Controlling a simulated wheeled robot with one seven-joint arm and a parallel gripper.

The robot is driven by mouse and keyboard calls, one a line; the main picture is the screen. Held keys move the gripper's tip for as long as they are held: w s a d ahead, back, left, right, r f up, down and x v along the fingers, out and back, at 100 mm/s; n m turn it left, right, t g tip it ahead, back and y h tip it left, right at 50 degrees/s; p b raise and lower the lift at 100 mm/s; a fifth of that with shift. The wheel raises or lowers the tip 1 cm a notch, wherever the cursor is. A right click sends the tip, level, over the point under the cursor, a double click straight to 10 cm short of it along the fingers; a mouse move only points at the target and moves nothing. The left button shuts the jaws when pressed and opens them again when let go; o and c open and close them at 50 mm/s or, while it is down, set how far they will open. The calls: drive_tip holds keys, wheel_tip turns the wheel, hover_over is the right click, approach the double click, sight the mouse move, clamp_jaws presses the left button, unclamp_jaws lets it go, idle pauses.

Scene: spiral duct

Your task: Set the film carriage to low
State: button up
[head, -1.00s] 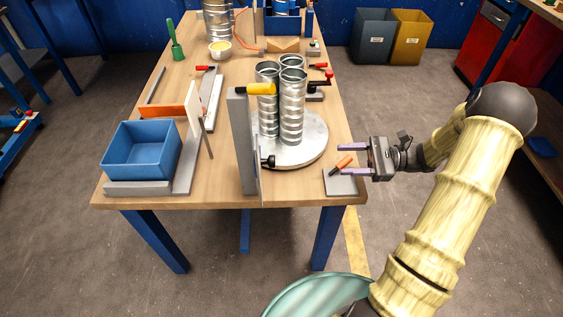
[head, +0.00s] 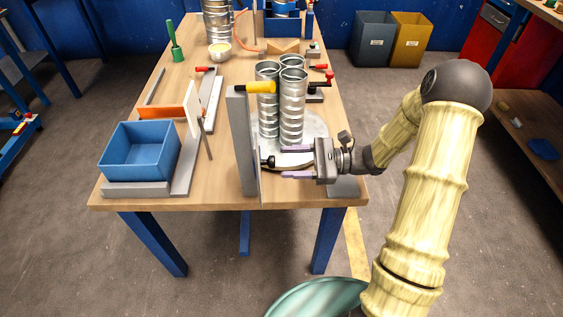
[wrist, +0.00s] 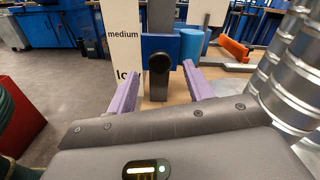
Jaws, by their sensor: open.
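The film carriage (wrist: 160,50) is a blue block on a grey upright post, with a round black knob on its near face. Beside it in the wrist view stands a white scale board (wrist: 120,45) marked "medium" and, lower, "low"; the carriage sits near these two marks, but perspective hides its exact level. In the head view the black knob (head: 270,162) sticks out from the grey post (head: 243,140). My gripper (head: 284,161) is open, its purple fingers on either side of the knob. It also shows in the wrist view (wrist: 160,70), and contact is not clear.
Metal spiral ducts (head: 291,105) stand on a round turntable (head: 318,125) just behind my gripper. A blue bin (head: 140,152) stands at the left of the table. A grey plate (head: 343,187) lies at the front right corner.

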drive_tip(key=a, duration=0.3)
drive_tip(key=shift+w, duration=0.1)
clamp_jaws()
drive_tip(key=shift+d+f+b, duration=0.1)
drive_tip(key=shift+f+b, duration=0.7)
drive_tip(key=shift+f, duration=1.45)
unclamp_jaws()
